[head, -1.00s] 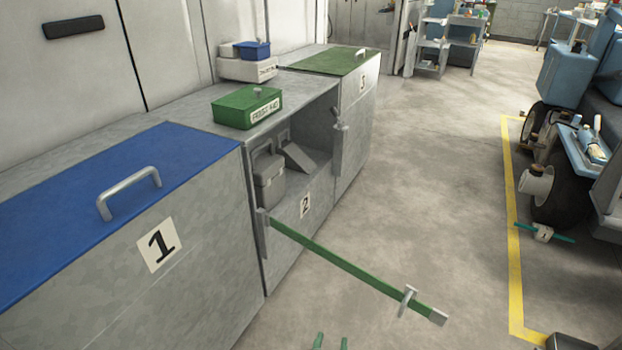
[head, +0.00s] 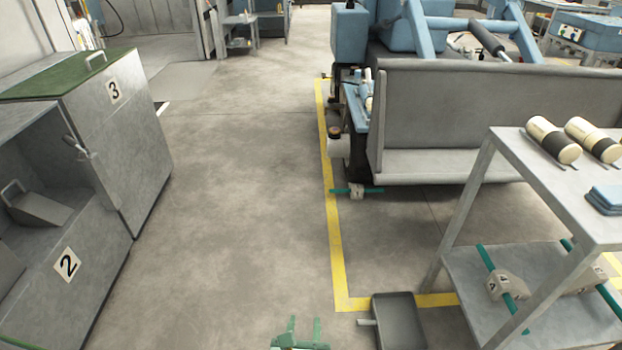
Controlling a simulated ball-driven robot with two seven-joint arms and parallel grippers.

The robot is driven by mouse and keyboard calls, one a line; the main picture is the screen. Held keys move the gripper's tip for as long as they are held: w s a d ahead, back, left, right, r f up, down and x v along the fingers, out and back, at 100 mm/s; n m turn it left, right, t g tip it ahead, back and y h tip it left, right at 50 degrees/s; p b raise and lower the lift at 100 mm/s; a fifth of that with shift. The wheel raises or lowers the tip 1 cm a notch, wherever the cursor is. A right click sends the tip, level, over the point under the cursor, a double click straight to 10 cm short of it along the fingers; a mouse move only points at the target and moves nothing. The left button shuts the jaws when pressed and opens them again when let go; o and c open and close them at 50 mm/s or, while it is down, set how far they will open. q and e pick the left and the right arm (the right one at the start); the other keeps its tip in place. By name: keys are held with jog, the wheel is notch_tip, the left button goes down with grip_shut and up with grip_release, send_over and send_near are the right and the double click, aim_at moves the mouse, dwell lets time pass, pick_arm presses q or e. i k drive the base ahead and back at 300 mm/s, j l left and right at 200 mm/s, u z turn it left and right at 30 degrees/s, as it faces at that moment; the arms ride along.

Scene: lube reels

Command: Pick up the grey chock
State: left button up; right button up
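A grey wedge with a handle, which looks like the grey chock (head: 40,211), lies in the open compartment 2 of the grey cabinet (head: 95,215) at the left of the head view. Part of another grey object (head: 8,266) shows beside it at the picture's left edge. My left gripper (head: 304,322) shows its green fingers at the bottom middle, spread apart with nothing between them. It is over the floor, well right of the wedge and apart from it. My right gripper is not in view.
A grey shelf cart (head: 560,200) with two canisters on top stands at the right. A dark grey tray (head: 398,322) lies on the floor near the yellow line (head: 335,240). A blue vehicle and grey bench stand behind. The floor between cabinet and line is clear.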

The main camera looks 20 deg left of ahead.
aim_at(29, 208)
jog(key=i+u, duration=0.45)
jog(key=i+l+u, duration=0.15)
jog(key=i+u, duration=0.35)
jog(key=i, duration=0.15)
jog(key=i+j+u, duration=0.15)
jog(key=i+u, duration=1.05)
jog(key=i+l+u, duration=0.25)
jog(key=u, duration=0.15)
jog(key=i+l+u, duration=0.65)
jog(key=i+l, duration=0.1)
